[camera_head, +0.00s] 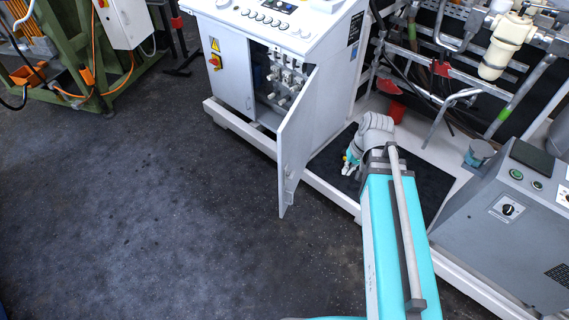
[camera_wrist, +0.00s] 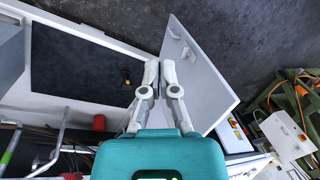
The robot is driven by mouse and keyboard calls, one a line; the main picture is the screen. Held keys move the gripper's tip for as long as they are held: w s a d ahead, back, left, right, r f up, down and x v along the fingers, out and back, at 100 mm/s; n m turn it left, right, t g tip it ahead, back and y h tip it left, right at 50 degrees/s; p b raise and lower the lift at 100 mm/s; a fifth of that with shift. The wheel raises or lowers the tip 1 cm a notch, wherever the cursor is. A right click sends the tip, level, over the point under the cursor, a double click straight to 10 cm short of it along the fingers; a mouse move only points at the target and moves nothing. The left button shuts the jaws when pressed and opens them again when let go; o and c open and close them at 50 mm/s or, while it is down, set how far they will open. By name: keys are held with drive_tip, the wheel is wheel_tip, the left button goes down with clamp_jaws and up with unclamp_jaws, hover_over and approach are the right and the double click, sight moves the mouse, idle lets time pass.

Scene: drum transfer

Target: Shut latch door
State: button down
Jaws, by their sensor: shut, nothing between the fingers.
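The white latch door (camera_head: 292,150) of the white control cabinet (camera_head: 325,98) stands wide open, swung out into the room in the head view. Its free edge points toward the bottom of the picture. In the wrist view the door (camera_wrist: 205,75) lies just right of the fingers, with a small latch fitting on it. My gripper (camera_wrist: 160,68) has its fingers together and empty, close beside the door; I cannot tell whether they touch it. In the head view my gripper (camera_head: 350,165) is right of the door, its tips partly hidden by my wrist.
Inside the cabinet are several pale fittings (camera_head: 286,78). A white base rail (camera_head: 330,183) runs low along the floor. A red bucket (camera_head: 396,111), pipes and a grey console (camera_head: 510,215) stand at right. Dark floor (camera_head: 130,210) at left is clear.

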sight(282, 155)
drive_tip(key=w+a+f+m+t+y+b, duration=0.1)
drive_tip(key=w+f+y+b, duration=0.6)
drive_tip(key=b, duration=1.2)
drive_tip(key=w+a+f+m+t+y+b, duration=0.2)
drive_tip(key=w+a+f+t+y+b, duration=0.2)
drive_tip(key=w+f+y+b, duration=0.3)
drive_tip(key=shift+w+a+f+y+b, duration=0.45)
drive_tip(key=shift+w+f+b, duration=2.8)
drive_tip(key=shift+b, duration=3)
drive_tip(key=shift+s+a+f, duration=0.2)
drive_tip(key=shift+s+f, duration=0.45)
drive_tip(key=shift+s, duration=0.1)
drive_tip(key=x, duration=1.3)
drive_tip(key=shift+w+a+f, duration=0.15)
drive_tip(key=shift+a+f, duration=0.05)
drive_tip(key=shift+a, duration=0.2)
